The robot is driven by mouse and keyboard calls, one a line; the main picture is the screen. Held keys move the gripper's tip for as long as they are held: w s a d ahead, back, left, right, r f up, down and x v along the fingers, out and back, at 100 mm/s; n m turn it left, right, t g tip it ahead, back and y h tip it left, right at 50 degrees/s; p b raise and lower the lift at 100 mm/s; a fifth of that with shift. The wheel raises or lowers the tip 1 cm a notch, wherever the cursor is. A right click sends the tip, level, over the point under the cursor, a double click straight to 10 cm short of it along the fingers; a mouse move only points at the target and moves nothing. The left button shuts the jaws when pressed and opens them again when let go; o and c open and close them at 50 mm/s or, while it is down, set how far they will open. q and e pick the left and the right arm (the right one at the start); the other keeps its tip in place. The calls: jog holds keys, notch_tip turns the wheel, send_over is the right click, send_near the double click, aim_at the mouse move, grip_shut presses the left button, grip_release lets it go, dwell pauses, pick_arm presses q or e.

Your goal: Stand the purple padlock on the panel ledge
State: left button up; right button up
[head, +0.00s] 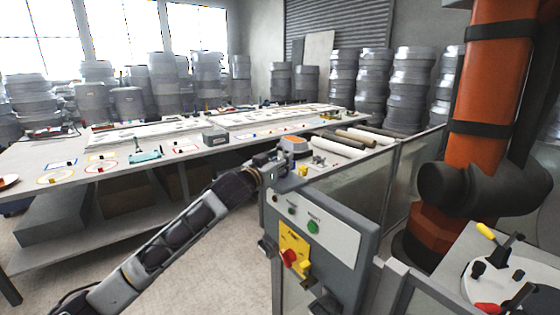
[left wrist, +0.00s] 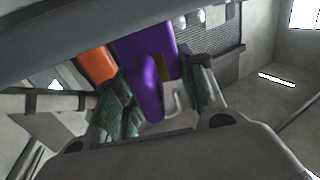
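The purple padlock (left wrist: 145,47) shows in the left wrist view, between the green-padded fingers of my left gripper (left wrist: 160,104). The fingers appear closed on it, with its silvery shackle (left wrist: 173,103) beside the right finger. In the head view my left gripper (head: 283,166) is at the top left edge of the grey control panel (head: 342,250); I cannot make out the padlock there. The panel ledge is not clear behind the gripper. I cannot tell whether the padlock touches it. My right gripper is not in view.
A yellow object (head: 303,170) stands on the panel top close to my left gripper. The panel front carries green buttons and a red knob (head: 289,256). A long worktable (head: 110,183) lies behind. Glass fencing and an orange robot arm (head: 490,90) stand right.

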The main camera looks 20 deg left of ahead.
pick_arm(q)
jog(key=o, duration=0.4)
jog(key=shift+o, duration=0.2)
jog(key=shift+r, duration=0.15)
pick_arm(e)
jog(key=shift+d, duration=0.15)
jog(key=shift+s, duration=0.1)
pick_arm(q)
jog(key=shift+v, duration=0.95)
jog(key=b+v, duration=0.1)
jog(key=v, duration=0.9)
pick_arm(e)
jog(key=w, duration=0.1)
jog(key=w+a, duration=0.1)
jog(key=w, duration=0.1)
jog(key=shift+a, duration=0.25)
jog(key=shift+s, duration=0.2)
